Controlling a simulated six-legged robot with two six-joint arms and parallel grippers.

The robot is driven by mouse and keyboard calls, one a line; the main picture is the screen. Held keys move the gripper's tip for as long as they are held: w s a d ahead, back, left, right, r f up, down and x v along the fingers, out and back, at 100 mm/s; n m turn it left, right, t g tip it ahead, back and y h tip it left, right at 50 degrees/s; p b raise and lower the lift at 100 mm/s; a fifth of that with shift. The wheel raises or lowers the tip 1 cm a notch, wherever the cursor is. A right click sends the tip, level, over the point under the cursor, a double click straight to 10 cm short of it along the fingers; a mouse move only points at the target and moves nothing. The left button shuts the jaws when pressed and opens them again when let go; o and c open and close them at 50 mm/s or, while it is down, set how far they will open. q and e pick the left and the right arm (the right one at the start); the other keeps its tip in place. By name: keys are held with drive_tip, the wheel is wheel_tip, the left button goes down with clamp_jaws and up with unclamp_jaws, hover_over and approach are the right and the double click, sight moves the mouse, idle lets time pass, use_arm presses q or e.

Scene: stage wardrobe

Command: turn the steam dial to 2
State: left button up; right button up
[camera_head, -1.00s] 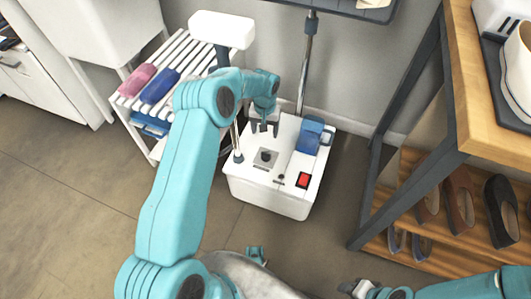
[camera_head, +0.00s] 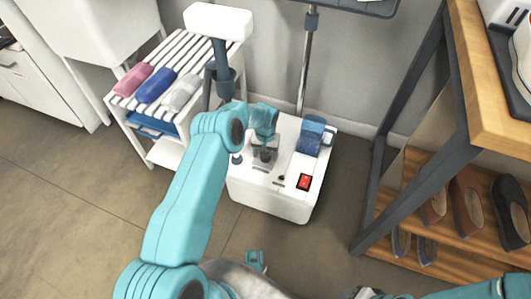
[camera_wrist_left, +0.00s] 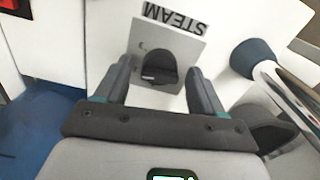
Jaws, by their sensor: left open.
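The steam dial is a dark round knob (camera_wrist_left: 158,66) on a grey square plate under an upside-down "STEAM" label (camera_wrist_left: 175,18) in the wrist view. It sits on top of the white steamer base (camera_head: 280,203). My left gripper (camera_head: 265,154) is over the dial in the head view and mostly hides it. In the wrist view the left gripper (camera_wrist_left: 158,88) is open, with one finger on each side of the knob and gaps visible. The dial's numbers cannot be read. My right gripper (camera_head: 368,293) is at the bottom edge, partly cut off.
A red switch (camera_head: 304,181) and a blue tank (camera_head: 311,136) are on the base. A steel pole (camera_head: 305,65) rises behind it. A white slatted rack (camera_head: 150,117) with rolled cloths stands left; a wooden shoe shelf (camera_head: 455,235) stands right. Floor in front is open.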

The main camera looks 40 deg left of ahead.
use_arm(q)
drive_tip(key=c, duration=1.1)
drive_tip(key=shift+f+n+b, duration=0.2)
drive_tip(key=shift+n+b, duration=0.7)
drive_tip(key=shift+n, duration=0.1)
drive_tip(key=n, duration=0.2)
drive_tip(key=shift+r+n+b, duration=0.2)
drive_tip(key=shift+n+b, duration=0.1)
drive_tip(key=shift+b, duration=0.1)
drive_tip(key=o, duration=1.1)
wheel_tip(320, 180, up, 16)
drive_tip(key=p, duration=0.5)
drive_tip(key=shift+r, duration=0.2)
